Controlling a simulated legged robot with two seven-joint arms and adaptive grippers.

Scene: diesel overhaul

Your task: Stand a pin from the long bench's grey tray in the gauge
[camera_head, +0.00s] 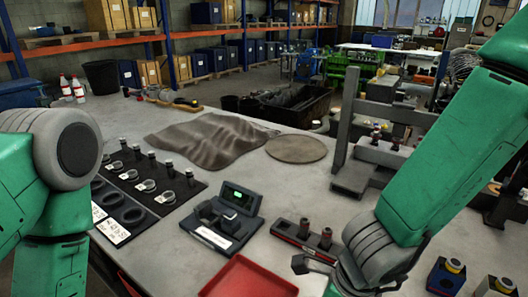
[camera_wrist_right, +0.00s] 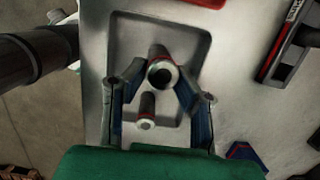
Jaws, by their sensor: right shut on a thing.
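In the right wrist view my right gripper (camera_wrist_right: 163,84) is shut on a pin (camera_wrist_right: 161,68), a dark cylinder with a red band seen nearly end-on. The held pin is over the grey tray (camera_wrist_right: 197,42); its height above the tray is hard to tell. A second pin (camera_wrist_right: 147,112) is in the tray, close below the held one in the picture. The gauge (camera_head: 222,220), a dark unit with a lit green display, stands on the bench in the head view, and no pin shows in it. My left gripper is out of view.
A red tray (camera_head: 250,278) lies in front of the gauge. A dark rack (camera_head: 290,234) with two brown pins stands to its right. A black board (camera_head: 143,195) with rings and pins lies to the left. A cloth (camera_head: 205,140) and a round mat (camera_head: 296,149) lie behind.

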